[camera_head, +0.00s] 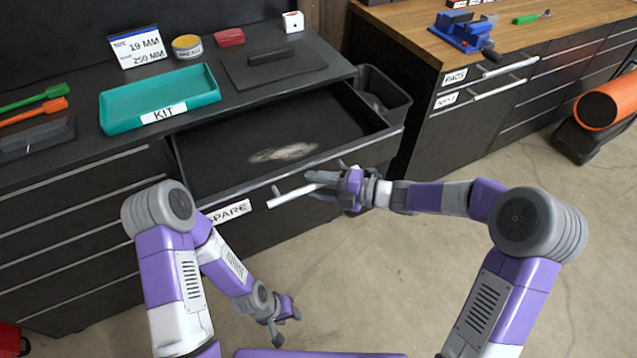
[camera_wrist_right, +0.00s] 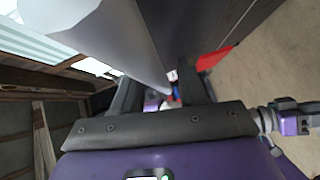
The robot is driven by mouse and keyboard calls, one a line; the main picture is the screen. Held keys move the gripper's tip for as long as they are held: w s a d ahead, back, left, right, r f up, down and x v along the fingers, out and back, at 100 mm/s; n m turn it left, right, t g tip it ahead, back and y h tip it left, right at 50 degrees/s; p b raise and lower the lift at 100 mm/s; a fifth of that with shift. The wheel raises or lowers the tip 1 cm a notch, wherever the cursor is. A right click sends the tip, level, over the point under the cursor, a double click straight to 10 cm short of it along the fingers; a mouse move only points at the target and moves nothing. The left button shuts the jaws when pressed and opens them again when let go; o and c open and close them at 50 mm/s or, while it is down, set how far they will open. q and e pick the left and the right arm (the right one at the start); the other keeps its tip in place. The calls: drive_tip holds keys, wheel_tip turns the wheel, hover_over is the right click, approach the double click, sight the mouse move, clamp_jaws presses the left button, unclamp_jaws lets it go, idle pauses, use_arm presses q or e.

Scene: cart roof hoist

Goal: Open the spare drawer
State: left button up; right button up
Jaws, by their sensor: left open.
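The spare drawer (camera_head: 329,157) is pulled well out of the workbench; its dark inside is empty apart from a pale patch on the floor. Its front carries a SPARE label (camera_head: 228,211) and a pale bar handle (camera_head: 290,197). My right gripper (camera_head: 325,182) is at the right part of this handle, with its fingers on either side of the bar and looking shut on it. In the right wrist view, the grey bar (camera_wrist_right: 120,40) runs between the two fingers. My left gripper (camera_head: 283,320) is open and empty, low in front of the bench, apart from the drawer.
A teal KIT tray (camera_head: 128,112), a sign (camera_head: 138,47), a yellow tin (camera_head: 187,47) and a red box (camera_head: 230,37) stand on the bench top. A dark bin (camera_head: 392,100) is behind the drawer's right side. A wood-topped cabinet (camera_head: 412,38) stands right. Floor in front is clear.

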use_arm(q)
drive_tip(key=shift+r+p, duration=0.9)
drive_tip(key=shift+r, duration=0.05)
use_arm(e)
drive_tip(key=v, duration=0.7)
drive_tip(key=shift+d, duration=0.3)
